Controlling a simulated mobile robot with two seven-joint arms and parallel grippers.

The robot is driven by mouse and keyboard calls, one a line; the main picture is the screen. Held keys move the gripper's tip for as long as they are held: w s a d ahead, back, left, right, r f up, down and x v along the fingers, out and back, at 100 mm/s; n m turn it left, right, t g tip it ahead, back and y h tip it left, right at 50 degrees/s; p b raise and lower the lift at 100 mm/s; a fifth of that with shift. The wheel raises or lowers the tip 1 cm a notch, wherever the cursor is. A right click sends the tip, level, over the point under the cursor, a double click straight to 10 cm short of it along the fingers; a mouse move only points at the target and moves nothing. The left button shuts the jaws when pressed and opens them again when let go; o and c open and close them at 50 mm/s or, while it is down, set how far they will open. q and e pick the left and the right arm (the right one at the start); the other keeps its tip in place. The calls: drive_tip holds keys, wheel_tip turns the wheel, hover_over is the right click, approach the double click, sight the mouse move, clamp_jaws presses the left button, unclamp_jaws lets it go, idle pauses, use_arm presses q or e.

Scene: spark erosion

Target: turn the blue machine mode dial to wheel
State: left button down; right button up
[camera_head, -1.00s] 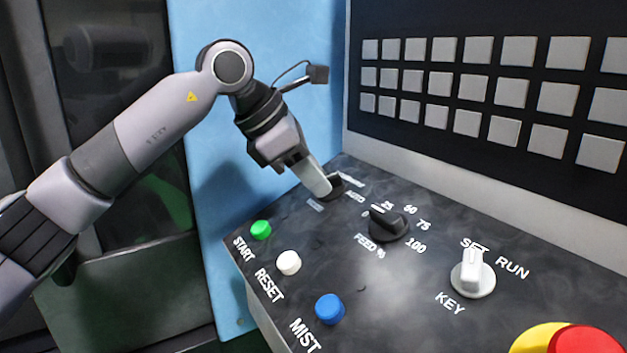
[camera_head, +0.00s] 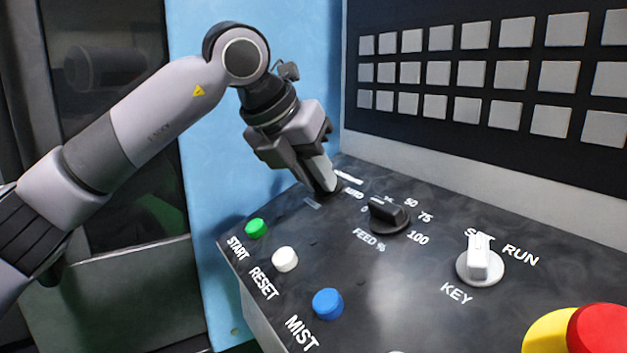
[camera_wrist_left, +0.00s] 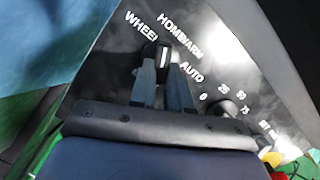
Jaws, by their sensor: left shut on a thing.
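The mode dial (camera_wrist_left: 152,50) is a small black knob with a white pointer line, on the dark panel of the blue machine (camera_head: 215,130). In the left wrist view its labels WHEEL, HOME, one I cannot read surely, and AUTO fan around it. The pointer line faces roughly between WHEEL and HOME. My left gripper (camera_head: 326,188) reaches down onto the dial from the upper left, its fingers (camera_wrist_left: 162,72) shut on the knob, one on each side. In the head view the fingers hide most of the dial. My right gripper is not in view.
Close by on the panel stands the black feed dial (camera_head: 388,215). Green start (camera_head: 257,228), white reset (camera_head: 285,259) and blue mist (camera_head: 327,303) buttons line the near edge. A white key switch (camera_head: 480,262) and a red emergency button (camera_head: 600,327) are at right.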

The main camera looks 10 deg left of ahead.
use_arm(q)
drive_tip(key=n, duration=0.3)
drive_tip(key=shift+d+y+b, duration=0.15)
drive_tip(key=shift+y+b, duration=0.15)
drive_tip(key=shift+b, duration=0.05)
drive_tip(key=shift+d+n+y, duration=0.15)
drive_tip(key=shift+n+y, duration=0.15)
drive_tip(key=shift+n, duration=0.9)
drive_tip(key=shift+d+r+n+b, duration=0.1)
drive_tip(key=shift+n+b, duration=0.25)
drive_tip(key=shift+n, duration=0.75)
drive_tip(key=c, duration=1.1)
unclamp_jaws()
drive_tip(key=v, duration=0.7)
drive_tip(key=shift+d+r, duration=0.1)
drive_tip(key=shift+r, duration=0.05)
